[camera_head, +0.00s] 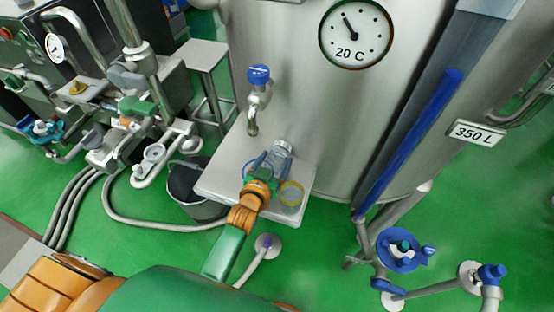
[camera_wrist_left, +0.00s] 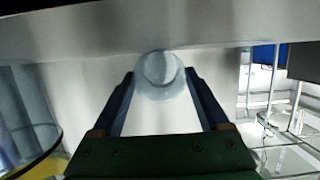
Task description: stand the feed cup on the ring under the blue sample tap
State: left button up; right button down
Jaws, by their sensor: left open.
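The blue sample tap (camera_head: 258,76) is on the tank front, its spout pointing down over a grey shelf. A blue ring (camera_head: 248,167) lies on the shelf below, partly hidden by my gripper. My left gripper (camera_head: 268,160) is open above the shelf, pointing at a pale grey cylinder (camera_head: 283,149), probably the feed cup. In the left wrist view a round, pale, translucent thing (camera_wrist_left: 160,70) shows between the open fingertips (camera_wrist_left: 160,88); I cannot tell whether they touch it. A yellow ring (camera_head: 291,193) lies on the shelf's right part. My right gripper is out of view.
The shelf (camera_head: 220,178) stands close against the steel tank (camera_head: 300,100). A dark bucket (camera_head: 185,185) is left of it. Pipes and valves crowd the left; a blue-handled valve (camera_head: 400,248) stands at lower right. A clear-walled thing with a yellow base (camera_wrist_left: 40,150) edges the left wrist view.

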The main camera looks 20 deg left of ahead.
pick_arm(q)
jog(key=shift+s+r, duration=0.1)
jog(key=shift+s, duration=0.05)
jog(key=c, duration=0.7)
grip_shut()
jog(key=shift+r, duration=0.1)
